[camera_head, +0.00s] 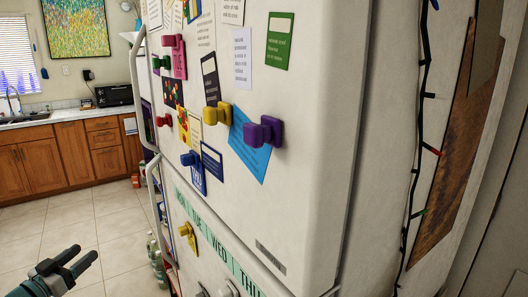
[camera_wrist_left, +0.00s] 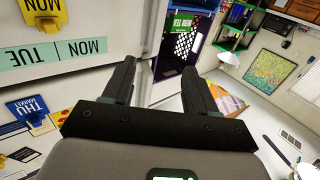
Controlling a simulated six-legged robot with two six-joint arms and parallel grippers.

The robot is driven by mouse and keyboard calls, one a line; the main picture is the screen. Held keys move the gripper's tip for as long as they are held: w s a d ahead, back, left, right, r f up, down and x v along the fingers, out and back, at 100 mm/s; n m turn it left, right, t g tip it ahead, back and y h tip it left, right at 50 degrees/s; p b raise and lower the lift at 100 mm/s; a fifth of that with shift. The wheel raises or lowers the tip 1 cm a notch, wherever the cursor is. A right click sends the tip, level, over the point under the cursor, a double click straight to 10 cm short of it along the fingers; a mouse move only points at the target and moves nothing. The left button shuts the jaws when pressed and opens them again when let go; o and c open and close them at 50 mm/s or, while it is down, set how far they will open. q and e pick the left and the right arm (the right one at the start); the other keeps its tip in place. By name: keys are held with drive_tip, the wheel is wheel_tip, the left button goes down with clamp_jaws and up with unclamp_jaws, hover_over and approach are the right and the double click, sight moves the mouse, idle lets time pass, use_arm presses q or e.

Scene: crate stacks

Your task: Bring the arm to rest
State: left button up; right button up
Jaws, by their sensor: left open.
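My left gripper (camera_head: 86,254) is at the bottom left of the head view, over the tiled floor and to the left of the fridge (camera_head: 330,120). In the left wrist view its two dark fingers (camera_wrist_left: 158,70) stand apart with nothing held between them. The white fridge front fills the upper left of that view, beside the fingers. My right gripper is in neither view.
The fridge carries several magnets, such as a purple one (camera_head: 264,132) and a yellow one (camera_head: 216,114), papers and a green weekday strip (camera_head: 215,235). Wooden cabinets (camera_head: 70,155) and a microwave (camera_head: 114,94) stand behind. The tiled floor (camera_head: 60,215) is mostly clear.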

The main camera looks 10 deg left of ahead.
use_arm(q)
drive_tip(key=w+d+f+n+g, duration=0.2)
drive_tip(key=d+f+n+g, duration=0.3)
drive_tip(key=d+f, duration=1.6)
drive_tip(key=s+d+f+g+h, duration=0.1)
drive_tip(key=s+d+f+g, duration=0.3)
drive_tip(key=s+d+f, duration=0.35)
drive_tip(key=s+d+f+g, duration=0.4)
drive_tip(key=s+d, duration=0.5)
drive_tip(key=d, duration=0.2)
drive_tip(key=s+d+g, duration=0.2)
drive_tip(key=s, duration=0.4)
drive_tip(key=s+d+f+m+g, duration=0.1)
drive_tip(key=s+d+g, duration=0.1)
drive_tip(key=s, duration=0.5)
drive_tip(key=shift+d+f+g, duration=0.25)
drive_tip(key=shift+d+g, duration=0.05)
drive_tip(key=shift+d, duration=0.25)
